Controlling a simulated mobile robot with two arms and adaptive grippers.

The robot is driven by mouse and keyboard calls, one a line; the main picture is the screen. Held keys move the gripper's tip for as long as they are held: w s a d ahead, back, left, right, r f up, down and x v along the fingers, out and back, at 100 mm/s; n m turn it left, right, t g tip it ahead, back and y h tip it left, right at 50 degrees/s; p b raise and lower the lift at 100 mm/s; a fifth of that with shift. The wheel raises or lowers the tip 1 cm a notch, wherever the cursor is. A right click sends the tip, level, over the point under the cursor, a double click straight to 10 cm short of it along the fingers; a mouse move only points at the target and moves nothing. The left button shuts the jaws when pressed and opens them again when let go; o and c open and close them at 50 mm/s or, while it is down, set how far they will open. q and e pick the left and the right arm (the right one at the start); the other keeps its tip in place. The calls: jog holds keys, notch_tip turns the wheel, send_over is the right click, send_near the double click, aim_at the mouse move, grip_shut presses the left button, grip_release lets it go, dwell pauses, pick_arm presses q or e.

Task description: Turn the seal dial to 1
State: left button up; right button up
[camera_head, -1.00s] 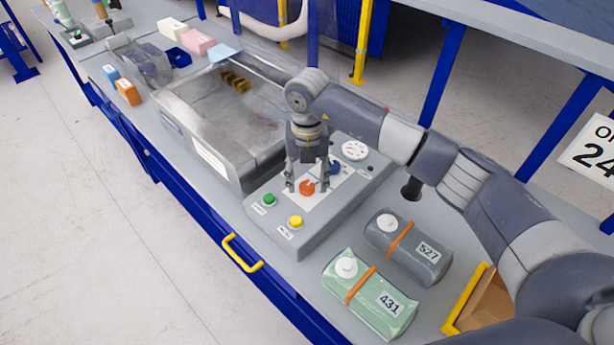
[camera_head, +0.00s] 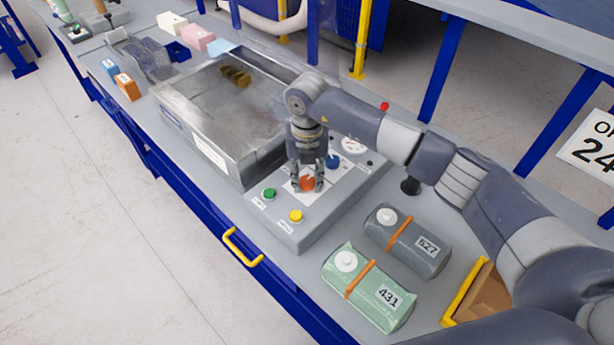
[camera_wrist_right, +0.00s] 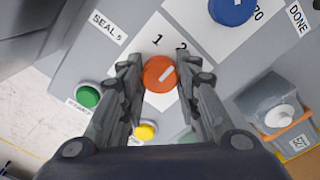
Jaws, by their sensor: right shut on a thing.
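The seal dial is an orange round knob (camera_head: 307,184) on a white plate of the grey control panel. In the right wrist view the orange dial (camera_wrist_right: 159,74) has a white pointer line slanting to the upper right, toward the side of the "2" rather than straight at the "1". A "SEAL" label (camera_wrist_right: 108,28) sits to its upper left. My right gripper (camera_head: 306,186) points down over the panel. Its two fingers (camera_wrist_right: 159,82) are shut on the dial from both sides. My left gripper is not in view.
A green button (camera_head: 269,194) and a yellow button (camera_head: 295,216) are close to the dial. A clear-lidded metal chamber (camera_head: 215,130) stands left; grey (camera_head: 410,240) and green (camera_head: 367,290) packs lie right.

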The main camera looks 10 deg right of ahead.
aim_at(307, 180)
jog(key=shift+f+n+b, duration=0.15)
jog(key=shift+n+b, duration=0.25)
jog(key=shift+b, duration=0.1)
jog(key=n+b, duration=0.5)
jog(key=b, duration=0.1)
pick_arm(q)
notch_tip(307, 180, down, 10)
jog(key=b, duration=0.2)
jog(key=shift+b, duration=0.35)
pick_arm(e)
jog(key=shift+n, duration=1.5)
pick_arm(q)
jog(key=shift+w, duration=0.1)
pick_arm(e)
jog(key=o, duration=1.1)
notch_tip(307, 180, up, 12)
jog(key=shift+r, duration=0.2)
